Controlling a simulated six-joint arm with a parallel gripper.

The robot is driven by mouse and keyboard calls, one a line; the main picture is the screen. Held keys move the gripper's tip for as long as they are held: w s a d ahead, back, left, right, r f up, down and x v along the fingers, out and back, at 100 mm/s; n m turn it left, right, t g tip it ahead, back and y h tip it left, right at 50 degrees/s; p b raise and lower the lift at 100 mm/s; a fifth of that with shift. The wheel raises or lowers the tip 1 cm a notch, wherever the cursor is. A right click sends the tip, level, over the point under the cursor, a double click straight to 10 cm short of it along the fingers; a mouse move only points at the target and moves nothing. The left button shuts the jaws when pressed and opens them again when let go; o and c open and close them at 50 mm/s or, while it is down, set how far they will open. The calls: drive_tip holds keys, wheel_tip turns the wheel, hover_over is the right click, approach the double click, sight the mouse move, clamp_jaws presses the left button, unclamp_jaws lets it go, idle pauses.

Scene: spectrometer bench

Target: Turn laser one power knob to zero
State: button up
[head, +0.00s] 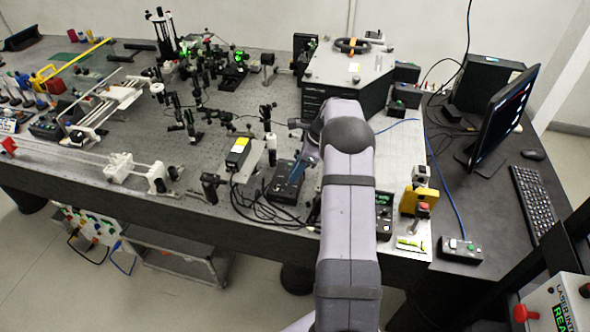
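My arm reaches over the front of the optical bench (120,168) from below. The end of my gripper (298,168) seems to be the small bluish-grey part left of my forearm, above a dark control box (287,182). The fingers are too small and too covered to tell open from shut. A second dark control box (384,206) with a green display shows right of my forearm, partly hidden by it. I cannot make out which box belongs to laser one, and no power knob or its setting is readable.
A yellow-labelled module (238,154) and loose black cables stand left of my gripper. A yellow device (418,201) stands to the right. A large grey housing (345,72) is behind. A monitor (503,115) and keyboard (537,202) are on the right desk.

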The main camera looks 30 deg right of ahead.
drive_tip(key=shift+w+a+f, duration=0.15)
drive_tip(key=shift+a+f, duration=0.05)
drive_tip(key=shift+f, duration=0.35)
clamp_jaws()
drive_tip(key=shift+n, duration=0.3)
drive_tip(key=n+g, duration=0.1)
drive_tip(key=n, duration=0.1)
drive_tip(key=shift+w+d+n+y, duration=0.1)
drive_tip(key=shift+n+y, duration=0.2)
drive_tip(key=shift+n+g, duration=0.5)
drive_tip(key=shift+n, duration=0.7)
drive_tip(key=shift+w+n+g, duration=0.15)
drive_tip(key=shift+n+g, duration=0.15)
drive_tip(key=shift+n, duration=0.5)
drive_tip(key=shift+r, duration=0.1)
